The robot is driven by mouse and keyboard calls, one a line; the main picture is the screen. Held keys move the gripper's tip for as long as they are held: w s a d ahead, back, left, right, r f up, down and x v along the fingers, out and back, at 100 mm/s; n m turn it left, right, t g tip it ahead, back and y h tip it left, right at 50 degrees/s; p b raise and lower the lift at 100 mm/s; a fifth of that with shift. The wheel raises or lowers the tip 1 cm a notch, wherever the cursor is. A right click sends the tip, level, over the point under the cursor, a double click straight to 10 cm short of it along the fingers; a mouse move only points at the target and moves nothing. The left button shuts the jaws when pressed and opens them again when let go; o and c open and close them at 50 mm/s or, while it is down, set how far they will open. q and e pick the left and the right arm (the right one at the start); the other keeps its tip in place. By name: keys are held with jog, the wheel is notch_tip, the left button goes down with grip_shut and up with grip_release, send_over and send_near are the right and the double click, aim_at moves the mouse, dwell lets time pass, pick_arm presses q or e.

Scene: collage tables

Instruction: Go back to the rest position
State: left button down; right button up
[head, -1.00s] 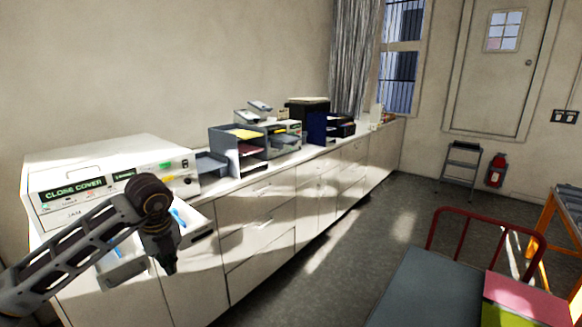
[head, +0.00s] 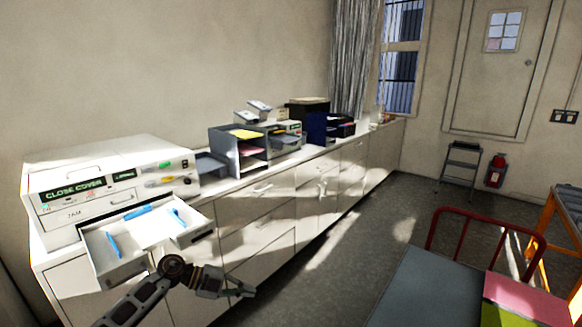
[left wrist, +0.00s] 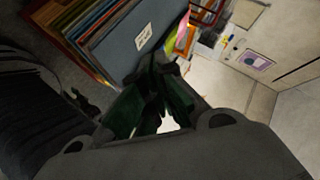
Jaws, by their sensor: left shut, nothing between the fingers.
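My left gripper (head: 243,291) is low in front of the cabinets in the head view, below and to the right of the open tray. It is apart from the tray and holds nothing. In the left wrist view its dark fingers (left wrist: 155,100) are together. My right gripper is not in view.
A white machine (head: 110,180) reading "CLOSE COVER" stands on the counter, its tray (head: 120,275) pulled out with blue items inside. Paper trays (head: 228,160) stand further along. A cart with a red handle (head: 430,240) is at the right. The floor between (head: 340,260) is clear.

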pick_arm(q)
jog(key=w+a+f+n+t+y, duration=0.1)
jog(key=a+f+n+t, duration=0.2)
jog(key=f+n+t, duration=0.45)
jog(key=w+a+f+n+t, duration=0.2)
jog(key=f+n, duration=0.2)
jog(key=f, duration=0.7)
jog(key=s+a+f+n+y, duration=0.4)
jog(key=s+f, duration=0.2)
jog(key=f, duration=0.5)
jog(key=s+a+f+n+y, duration=0.4)
jog(key=s+f, duration=0.1)
jog(key=f, duration=0.5)
jog(key=s+a+f+n+g+y, duration=0.2)
jog(key=s+f, duration=0.8)
jog(key=s, duration=0.1)
jog(key=s+f+n+g, duration=0.1)
jog(key=s+f, duration=0.3)
jog(key=s, duration=0.7)
jog(key=s+d+f+n+g+y, duration=0.1)
jog(key=s+f+g, duration=0.3)
jog(key=s, duration=0.8)
jog(key=s+d+f+n+g, duration=0.1)
jog(key=s+f+g, duration=0.2)
jog(key=s, duration=0.9)
jog(key=shift+f+y, duration=0.4)
jog(key=shift+f, duration=0.45)
jog(key=shift+w+d, duration=0.1)
jog(key=shift+d, duration=0.05)
